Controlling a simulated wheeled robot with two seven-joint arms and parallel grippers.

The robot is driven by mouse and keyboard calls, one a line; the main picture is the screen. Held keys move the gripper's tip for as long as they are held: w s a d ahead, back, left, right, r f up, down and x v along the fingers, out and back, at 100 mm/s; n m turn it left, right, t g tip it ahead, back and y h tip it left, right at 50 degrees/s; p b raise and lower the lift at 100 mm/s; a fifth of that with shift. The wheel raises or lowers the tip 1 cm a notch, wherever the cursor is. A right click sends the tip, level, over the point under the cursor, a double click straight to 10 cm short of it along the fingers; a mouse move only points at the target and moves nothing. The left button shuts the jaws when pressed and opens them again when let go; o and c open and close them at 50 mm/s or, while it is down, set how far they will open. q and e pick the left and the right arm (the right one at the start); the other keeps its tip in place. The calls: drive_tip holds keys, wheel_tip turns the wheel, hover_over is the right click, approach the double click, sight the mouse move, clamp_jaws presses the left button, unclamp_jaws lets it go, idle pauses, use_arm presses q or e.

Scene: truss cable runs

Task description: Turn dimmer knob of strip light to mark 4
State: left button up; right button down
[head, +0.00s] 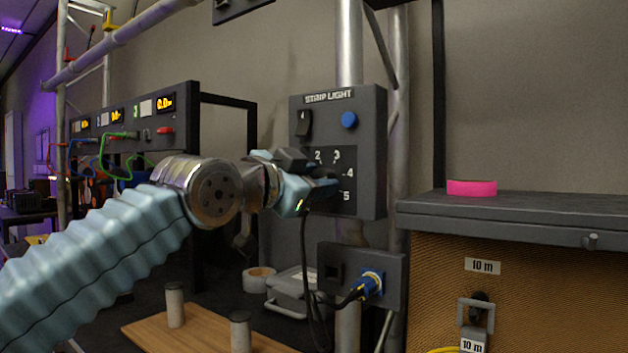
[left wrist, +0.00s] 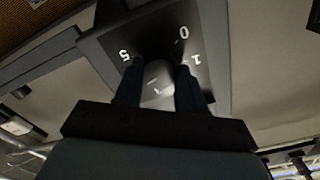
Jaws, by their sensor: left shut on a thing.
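The grey strip light box (head: 365,115) is fixed to a vertical metal pole and is labelled STRIP LIGHT. It has a rocker switch (head: 303,122), a blue round button (head: 349,120) and a dark dial plate (head: 373,165) with marks 2, 3, 4 and 5 showing. My left gripper (head: 318,180) is at the dial and covers the knob in the head view. In the left wrist view the grey dimmer knob (left wrist: 158,82) sits between my left fingers, which are shut on it. A small white line shows on the knob; which mark it points to is unclear. Marks 0, 1 and 5 show around it.
Below the box is a socket box (head: 395,270) with a blue plug (head: 371,284) and a hanging black cable. A rack panel (head: 185,105) with coloured cables is at left.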

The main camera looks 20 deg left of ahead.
use_arm(q)
drive_tip(key=shift+w+f, duration=0.1)
drive_tip(key=shift+f, duration=0.15)
drive_tip(key=o, duration=0.9)
drive_tip(key=shift+o, duration=0.8)
drive_tip(key=shift+r, duration=0.2)
drive_tip(key=b+v, duration=0.2)
drive_tip(key=v, duration=1.2)
drive_tip(key=shift+b, duration=0.3)
